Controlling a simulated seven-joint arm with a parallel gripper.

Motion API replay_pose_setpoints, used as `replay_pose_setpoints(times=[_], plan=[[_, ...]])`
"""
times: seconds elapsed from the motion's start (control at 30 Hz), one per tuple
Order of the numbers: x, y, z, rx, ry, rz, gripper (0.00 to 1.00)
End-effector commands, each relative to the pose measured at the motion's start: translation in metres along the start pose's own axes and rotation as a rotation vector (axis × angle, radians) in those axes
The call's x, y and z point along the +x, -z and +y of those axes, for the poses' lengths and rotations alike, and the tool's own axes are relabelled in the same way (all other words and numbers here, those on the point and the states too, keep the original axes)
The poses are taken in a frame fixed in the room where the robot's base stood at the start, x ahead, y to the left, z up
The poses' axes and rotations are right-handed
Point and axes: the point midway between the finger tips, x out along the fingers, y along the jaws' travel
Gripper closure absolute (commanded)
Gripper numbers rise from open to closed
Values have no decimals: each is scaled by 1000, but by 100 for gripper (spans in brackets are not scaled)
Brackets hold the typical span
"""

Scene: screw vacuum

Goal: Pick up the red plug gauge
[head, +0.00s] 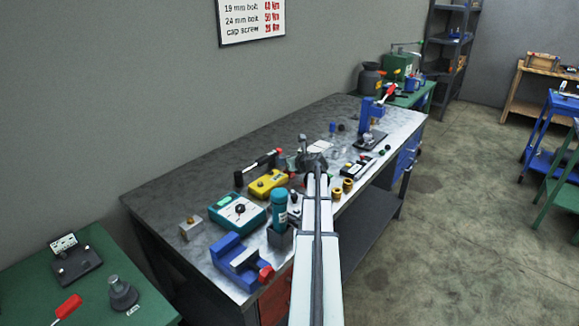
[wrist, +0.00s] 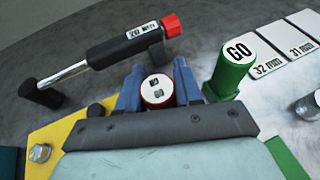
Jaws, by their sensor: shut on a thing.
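The red plug gauge (wrist: 157,92) shows in the wrist view as a short red cylinder with a white marked top. It stands between the two blue fingers of my gripper (wrist: 159,85), which are shut on it. Its lower part is hidden, and I cannot tell whether it touches the bench. In the head view my gripper (head: 312,157) is over the middle of the workbench, and my arm hides the gauge. A green plug gauge (wrist: 233,68) marked GO stands just right of the fingers in the wrist view.
A black-handled tool (wrist: 120,50) with a red end lies close beyond the fingers. A yellow box (head: 268,184) is to the left, with a teal box (head: 237,212) and a blue vise (head: 236,259) nearer. Brass pieces (head: 347,185) stand right of my arm.

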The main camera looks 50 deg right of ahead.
Motion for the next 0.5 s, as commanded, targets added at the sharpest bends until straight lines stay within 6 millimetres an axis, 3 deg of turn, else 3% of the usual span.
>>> replay_pose_setpoints(times=[0.27, 0.5], plan=[[-2, -5, 0, 0, 0, -1, 98], [-14, -35, 0, -2, 1, -3, 98]])
